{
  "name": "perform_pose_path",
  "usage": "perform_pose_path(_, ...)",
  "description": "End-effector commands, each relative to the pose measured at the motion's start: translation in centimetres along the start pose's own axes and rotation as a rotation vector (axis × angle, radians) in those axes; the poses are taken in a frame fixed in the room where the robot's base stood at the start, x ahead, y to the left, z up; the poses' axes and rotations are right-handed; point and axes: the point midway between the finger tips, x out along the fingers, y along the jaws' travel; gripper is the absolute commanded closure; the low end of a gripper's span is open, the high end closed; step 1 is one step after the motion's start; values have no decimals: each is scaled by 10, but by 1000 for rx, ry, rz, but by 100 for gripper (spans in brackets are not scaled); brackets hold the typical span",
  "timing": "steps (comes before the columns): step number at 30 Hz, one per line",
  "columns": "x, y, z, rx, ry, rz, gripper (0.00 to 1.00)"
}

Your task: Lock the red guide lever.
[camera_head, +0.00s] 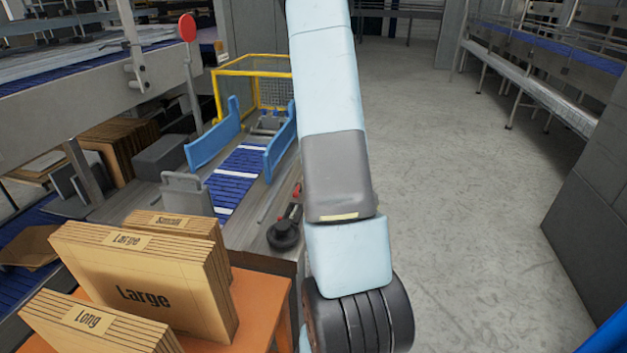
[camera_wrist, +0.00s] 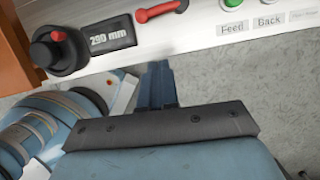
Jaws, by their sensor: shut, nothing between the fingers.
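The red guide lever (camera_wrist: 160,11) is at the top of the wrist view, on the pale control panel (camera_wrist: 190,42). It lies nearly along the panel, its right end slightly higher than its rounded left end. In the head view a small red part (camera_head: 297,190) shows beside my arm; I cannot tell if it is the lever. My gripper (camera_wrist: 158,68) is shut and empty, its fingers pointing at the panel's lower edge, below the lever in the picture. A gap shows between fingertips and lever; contact with the panel is unclear. The head view hides my gripper.
Left of the lever are a "290 mm" display (camera_wrist: 111,38) and a black knob (camera_wrist: 58,52). A green button (camera_wrist: 232,2) and "Feed" and "Back" labels are right. Cartons (camera_head: 145,285) stand on an orange table (camera_head: 258,302). The floor (camera_head: 460,180) at right is clear.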

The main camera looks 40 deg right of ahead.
Motion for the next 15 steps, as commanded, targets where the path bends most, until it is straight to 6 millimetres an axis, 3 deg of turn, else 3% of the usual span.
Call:
perform_pose_path(6,-21,-1,0,0,0,-1,100)
perform_pose_path(15,-24,-1,0,1,0,0,100)
